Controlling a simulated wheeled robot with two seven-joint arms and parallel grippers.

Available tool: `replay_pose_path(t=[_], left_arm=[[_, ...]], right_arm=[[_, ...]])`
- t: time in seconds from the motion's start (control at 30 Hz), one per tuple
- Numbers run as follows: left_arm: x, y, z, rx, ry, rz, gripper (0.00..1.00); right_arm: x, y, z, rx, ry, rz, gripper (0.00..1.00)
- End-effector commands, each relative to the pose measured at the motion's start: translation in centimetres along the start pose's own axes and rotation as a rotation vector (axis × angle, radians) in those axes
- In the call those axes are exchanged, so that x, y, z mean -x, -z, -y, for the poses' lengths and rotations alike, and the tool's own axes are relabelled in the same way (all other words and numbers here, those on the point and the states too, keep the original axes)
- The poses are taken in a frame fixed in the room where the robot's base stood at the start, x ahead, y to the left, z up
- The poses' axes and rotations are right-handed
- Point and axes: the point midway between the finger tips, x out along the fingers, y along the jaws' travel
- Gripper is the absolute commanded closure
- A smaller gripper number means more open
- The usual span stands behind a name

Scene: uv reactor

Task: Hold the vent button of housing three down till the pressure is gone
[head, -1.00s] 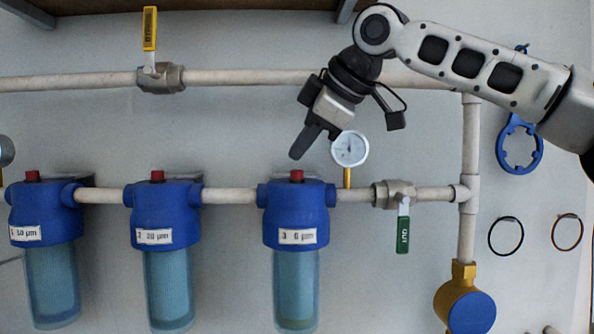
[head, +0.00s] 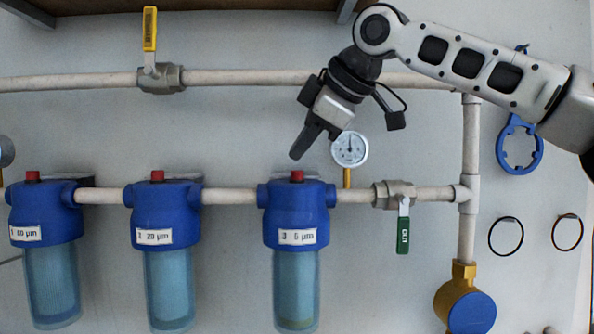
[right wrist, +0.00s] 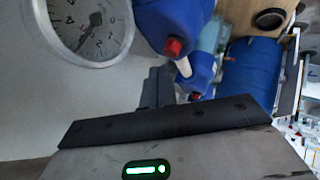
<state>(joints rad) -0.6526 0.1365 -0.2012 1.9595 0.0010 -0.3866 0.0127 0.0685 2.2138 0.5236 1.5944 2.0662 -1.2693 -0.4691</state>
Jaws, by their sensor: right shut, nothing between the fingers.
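Housing three (head: 296,205) is the rightmost blue-capped filter, with a clear blue bowl and a label marked 3. Its red vent button (head: 297,175) sits on top of the cap and also shows in the right wrist view (right wrist: 174,47). My right gripper (head: 298,154) is shut and empty. Its fingertips point down, just above the button in the head view, with a small gap. In the right wrist view the fingers (right wrist: 156,88) are apart from the button. My left gripper is out of view.
Two similar housings (head: 163,215) (head: 45,215) with red buttons stand to the left on the same pipe. A green-handled valve (head: 403,228) is at the right, a yellow-handled valve (head: 150,30) above left. A blue ring wrench (head: 507,135) hangs behind my right arm.

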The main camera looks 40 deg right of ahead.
Motion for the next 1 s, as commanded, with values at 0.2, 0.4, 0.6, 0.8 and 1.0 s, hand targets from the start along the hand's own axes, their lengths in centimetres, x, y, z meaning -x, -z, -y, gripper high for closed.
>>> replay_pose_path(t=[0.2,0.4,0.6,0.8,1.0], left_arm=[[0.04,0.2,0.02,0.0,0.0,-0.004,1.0],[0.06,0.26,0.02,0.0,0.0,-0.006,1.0],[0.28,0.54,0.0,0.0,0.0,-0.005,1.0],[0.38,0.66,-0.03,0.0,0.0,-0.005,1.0],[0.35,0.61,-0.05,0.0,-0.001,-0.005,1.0]], right_arm=[[0.0,0.0,0.0,0.0,0.0,0.0,1.0],[0.0,0.0,0.0,0.0,0.0,0.0,1.0],[-0.24,-0.2,0.18,0.0,0.001,0.0,1.0],[-0.6,-0.44,0.43,0.0,0.0,-0.001,1.0],[-0.6,-0.44,0.43,0.0,0.0,0.0,1.0]])
